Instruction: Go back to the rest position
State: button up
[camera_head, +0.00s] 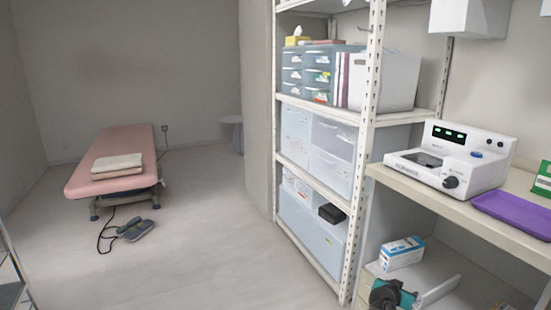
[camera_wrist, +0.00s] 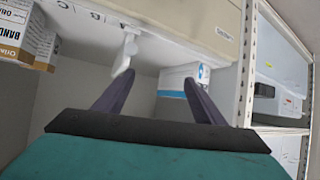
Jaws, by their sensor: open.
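My gripper (camera_wrist: 160,88) shows in the wrist view as two dark fingers spread apart on a teal body. Nothing is seen held between them. The right fingertip overlaps the lower part of a blue-and-white box (camera_wrist: 178,78) in the picture; I cannot tell whether they touch. In the head view a teal and black part of my arm's end (camera_head: 393,296) shows at the bottom, in front of the low shelf under the counter. Its fingers cannot be made out there.
The blue-and-white box (camera_head: 402,253) sits on the low shelf, under the counter (camera_head: 440,200) with a white device (camera_head: 455,158) and purple tray (camera_head: 515,214). A metal rack (camera_head: 362,170) stands left of it. Orange-and-white cartons (camera_wrist: 18,30) are upper left in the wrist view. Open floor lies left.

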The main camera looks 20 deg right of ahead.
jog(key=w+a+f+n+g+y+p, duration=0.1)
jog(key=a+f+n+y+p, duration=0.3)
jog(key=a, duration=0.6)
jog(key=w+a+f+m+p, duration=0.15)
jog(key=a+p, duration=0.35)
jog(key=a, duration=0.6)
jog(key=a+f+n+g+y+p, duration=0.1)
jog(key=a+f+n+y+p, duration=0.3)
jog(key=a, duration=0.6)
jog(key=s+a+f+n+g+y+p, duration=0.2)
jog(key=s+a+n+g+p, duration=0.4)
jog(key=s+a, duration=1.6)
jog(key=shift+s+g+y+p, duration=0.4)
jog(key=shift+s+g+p, duration=0.3)
jog(key=shift+s+g, duration=0.45)
jog(key=shift+a, duration=0.1)
jog(key=shift+c, duration=0.3)
